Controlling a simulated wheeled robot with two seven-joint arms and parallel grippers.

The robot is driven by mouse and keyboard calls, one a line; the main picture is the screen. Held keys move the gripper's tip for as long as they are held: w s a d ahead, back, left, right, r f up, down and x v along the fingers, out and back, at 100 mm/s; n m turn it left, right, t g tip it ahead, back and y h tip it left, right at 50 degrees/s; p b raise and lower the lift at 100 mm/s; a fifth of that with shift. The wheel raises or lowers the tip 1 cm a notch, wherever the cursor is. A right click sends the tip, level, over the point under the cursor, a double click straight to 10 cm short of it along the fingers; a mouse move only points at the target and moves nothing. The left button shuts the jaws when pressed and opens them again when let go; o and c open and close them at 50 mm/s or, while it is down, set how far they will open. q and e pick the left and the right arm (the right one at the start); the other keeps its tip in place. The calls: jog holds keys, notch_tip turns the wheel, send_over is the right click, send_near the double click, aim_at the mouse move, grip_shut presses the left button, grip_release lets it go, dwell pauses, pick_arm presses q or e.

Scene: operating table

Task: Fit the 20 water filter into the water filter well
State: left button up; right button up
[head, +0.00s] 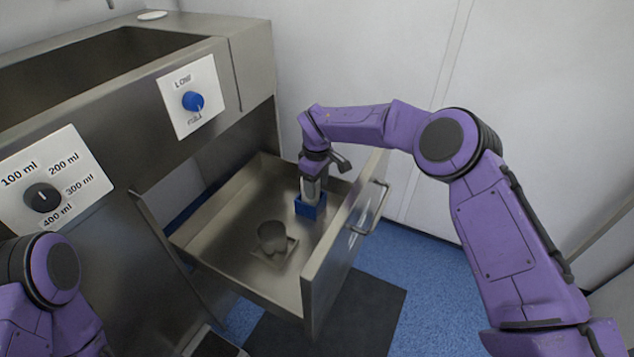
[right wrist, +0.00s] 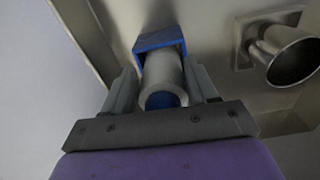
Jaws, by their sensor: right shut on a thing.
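The water filter, a pale cylinder (right wrist: 163,76) with a blue core at its near end, sits between the fingers of my right gripper (right wrist: 162,85) in the right wrist view. My right gripper (head: 311,186) points down into the open drawer in the head view, shut on the filter. A blue square piece (head: 308,208) is at the filter's far end; I cannot tell whether it is a holder or part of the filter. The metal round well (head: 272,236) on a square plate stands apart, left of and nearer than the gripper; it also shows in the right wrist view (right wrist: 288,58). My left gripper is out of view.
The metal drawer (head: 222,252) is pulled out, its front panel (head: 328,268) and handle (head: 377,205) at the right. The metal counter (head: 110,130) carries a blue knob (head: 193,101) and a black dial (head: 42,197). The drawer floor around the well is free.

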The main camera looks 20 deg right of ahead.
jog(key=shift+f+b, duration=0.65)
jog(key=shift+f, duration=0.2)
jog(key=o, duration=1.2)
jog(key=shift+o, duration=0.2)
jog(key=r, duration=0.3)
jog(key=r+p, duration=0.1)
jog(key=r, duration=0.3)
jog(key=r+p, duration=0.1)
jog(key=r, duration=0.2)
jog(key=shift+s+r, duration=0.25)
jog(key=shift+r, duration=0.1)
